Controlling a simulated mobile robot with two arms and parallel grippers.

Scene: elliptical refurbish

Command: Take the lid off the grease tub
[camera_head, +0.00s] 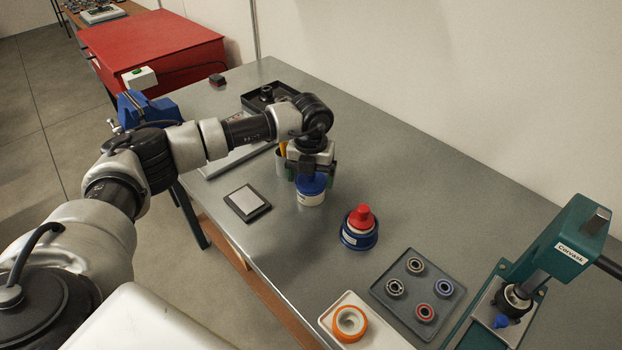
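The grease tub (311,198) is a small white round tub with a label, upright on the grey bench. Its blue lid (311,185) sits on top. My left gripper (311,170) points down directly over the lid, with its dark fingers at or just above the lid's top. The finger gap and any contact with the lid are too small to make out. My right gripper is not in view.
A blue-and-white container with a red top (361,218) stands to the right. A grey tray (418,290) holds several rings. A white tray (340,306) holds an orange ring. A green press (570,240) stands at right. A cup with pencils (280,162) stands behind the gripper.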

